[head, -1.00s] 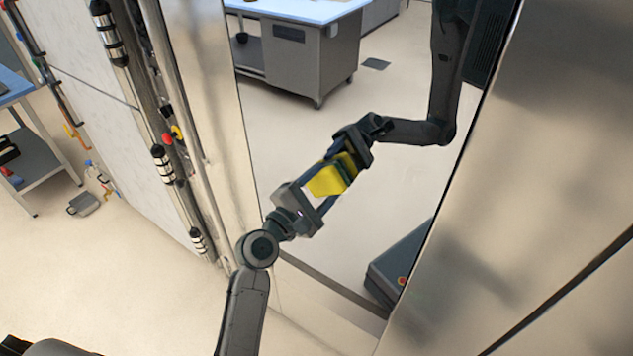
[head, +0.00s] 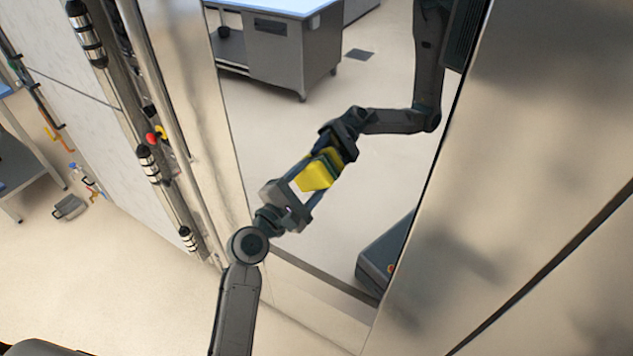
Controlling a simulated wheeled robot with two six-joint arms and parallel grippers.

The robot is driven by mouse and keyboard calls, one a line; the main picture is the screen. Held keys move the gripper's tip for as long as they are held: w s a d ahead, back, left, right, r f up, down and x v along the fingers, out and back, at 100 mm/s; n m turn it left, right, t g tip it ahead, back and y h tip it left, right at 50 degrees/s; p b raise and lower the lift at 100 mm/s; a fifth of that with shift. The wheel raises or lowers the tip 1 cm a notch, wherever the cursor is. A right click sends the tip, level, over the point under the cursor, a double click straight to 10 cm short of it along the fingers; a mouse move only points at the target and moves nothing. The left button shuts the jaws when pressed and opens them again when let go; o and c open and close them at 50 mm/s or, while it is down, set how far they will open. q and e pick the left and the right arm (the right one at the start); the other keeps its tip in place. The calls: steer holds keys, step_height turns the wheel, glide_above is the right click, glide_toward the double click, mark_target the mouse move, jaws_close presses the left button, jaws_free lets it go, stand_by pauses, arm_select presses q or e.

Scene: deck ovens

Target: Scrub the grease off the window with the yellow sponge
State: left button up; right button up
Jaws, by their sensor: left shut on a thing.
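My left gripper (head: 311,187) is shut on the yellow sponge (head: 314,177) and holds it at the tall window (head: 270,120). The window's glass mirrors the room, and a reflection of my arm, gripper and sponge meets the real ones from the upper right. The sponge is at or very close to the glass; I cannot tell whether it touches. I cannot make out any grease on the glass. My right gripper is not in view.
Steel panels flank the window, with a wide one (head: 520,190) at right. A vertical rail (head: 160,110) and knobs (head: 152,138) stand left of it. Pale floor (head: 90,270) is clear at lower left. The bench and dark base inside the glass look like reflections.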

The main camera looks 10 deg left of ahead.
arm_select(q)
steer(key=a, duration=0.1)
steer(key=w+a, duration=0.1)
steer(key=a, duration=0.2)
steer(key=shift+w+a, duration=0.2)
steer(key=shift+w, duration=0.1)
steer(key=shift+s+d, duration=0.1)
steer(key=shift+d+r+p+v, duration=0.15)
steer(key=shift+p+v, duration=0.1)
steer(key=shift+v, duration=1.25)
steer(key=shift+d+r+p+v, duration=0.1)
steer(key=shift+p+v, duration=0.1)
steer(key=shift+v, duration=1.25)
steer(key=shift+s, duration=0.2)
steer(key=v, duration=0.3)
steer(key=shift+d+r, duration=0.1)
